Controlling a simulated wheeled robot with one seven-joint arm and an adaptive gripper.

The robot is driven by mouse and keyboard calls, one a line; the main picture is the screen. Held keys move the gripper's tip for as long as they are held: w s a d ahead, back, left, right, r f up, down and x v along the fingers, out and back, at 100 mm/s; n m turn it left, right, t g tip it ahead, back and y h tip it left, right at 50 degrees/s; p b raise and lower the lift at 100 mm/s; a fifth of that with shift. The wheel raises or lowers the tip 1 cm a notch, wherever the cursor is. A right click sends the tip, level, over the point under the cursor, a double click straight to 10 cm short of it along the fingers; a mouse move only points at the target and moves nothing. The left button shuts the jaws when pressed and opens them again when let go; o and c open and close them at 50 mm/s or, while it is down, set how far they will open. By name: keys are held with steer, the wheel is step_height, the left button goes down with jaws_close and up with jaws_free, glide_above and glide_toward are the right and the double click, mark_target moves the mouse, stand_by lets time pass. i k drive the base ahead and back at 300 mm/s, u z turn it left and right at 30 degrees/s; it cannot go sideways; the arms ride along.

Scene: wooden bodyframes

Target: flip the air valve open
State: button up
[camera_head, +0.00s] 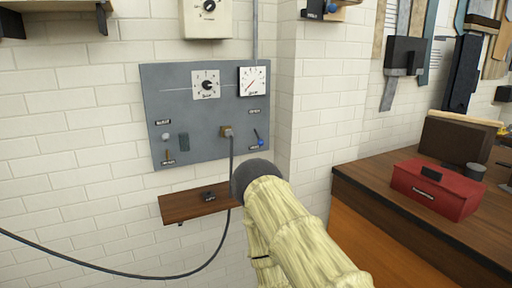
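A grey panel (150,98) is mounted on the white brick wall. At its lower right is a small lever with a blue end (260,141), tilted, between two small labels too small to read. This may be the air valve; I cannot confirm it. Another blue knob (331,8) sits on a dark fitting at the top edge. My pale arm rises from the lower right and ends in a dark rounded part just below the panel in the picture. No gripper fingers show.
The panel also carries a dial (207,85), a gauge (252,81) and a brass socket (227,131) with a black cable hanging from it. A small wooden shelf (178,208) is below. At right, a workbench (375,180) bears a red box (432,190).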

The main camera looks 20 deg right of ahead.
mark_target(260, 142)
steer(key=k, duration=1.3)
steer(key=z, duration=0.75)
steer(key=i, duration=1.9)
steer(key=u, duration=0.75)
